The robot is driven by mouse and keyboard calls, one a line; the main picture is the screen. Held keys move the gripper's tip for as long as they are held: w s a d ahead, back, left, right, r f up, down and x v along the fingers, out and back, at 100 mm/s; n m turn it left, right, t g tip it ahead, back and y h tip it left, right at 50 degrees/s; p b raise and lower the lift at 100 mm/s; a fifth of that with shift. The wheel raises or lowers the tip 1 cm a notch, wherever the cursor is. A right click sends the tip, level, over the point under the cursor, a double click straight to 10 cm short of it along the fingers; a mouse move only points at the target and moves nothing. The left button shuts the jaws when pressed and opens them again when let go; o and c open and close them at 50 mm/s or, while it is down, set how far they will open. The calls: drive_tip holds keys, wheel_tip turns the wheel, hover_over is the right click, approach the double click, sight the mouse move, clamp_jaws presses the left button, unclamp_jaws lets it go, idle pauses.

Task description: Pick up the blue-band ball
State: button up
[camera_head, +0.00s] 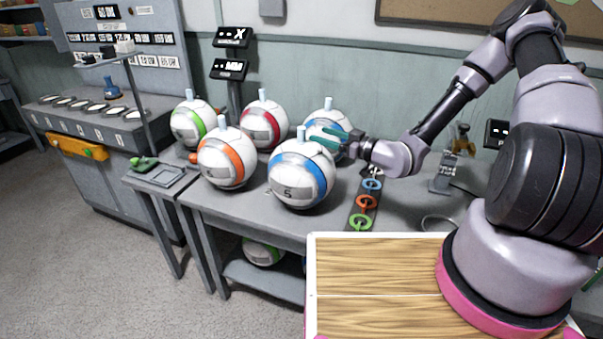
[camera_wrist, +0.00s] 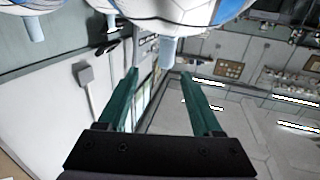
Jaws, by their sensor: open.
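Two white balls with blue bands stand on the grey table: a front one (camera_head: 300,182) and a back one (camera_head: 326,119), both upright with a pale blue peg on top. My gripper (camera_head: 318,138) is open and empty, its teal fingers level near the top of the front ball, between the two in the picture. In the wrist view, which looks upside down, a blue-banded ball (camera_wrist: 185,10) fills the top edge. Its peg (camera_wrist: 167,52) shows just beyond the gap between my fingertips (camera_wrist: 162,74). I cannot tell which blue-band ball this is.
Orange-band (camera_head: 227,160), green-band (camera_head: 192,122) and red-band (camera_head: 263,126) balls stand close by on the left. A strip with blue, orange and green rings (camera_head: 366,200) lies right of the front ball. A green-band ball (camera_head: 262,252) sits on the lower shelf.

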drive_tip(key=x, duration=0.5)
drive_tip(key=shift+a+r, duration=0.1)
drive_tip(key=shift+a, duration=0.15)
drive_tip(key=x, duration=0.4)
drive_tip(key=shift+s+a+r, duration=0.25)
drive_tip(key=shift+s+a, duration=0.05)
drive_tip(key=shift+w+a, duration=0.4)
drive_tip(key=shift+a, duration=0.05)
clamp_jaws()
idle(0.4)
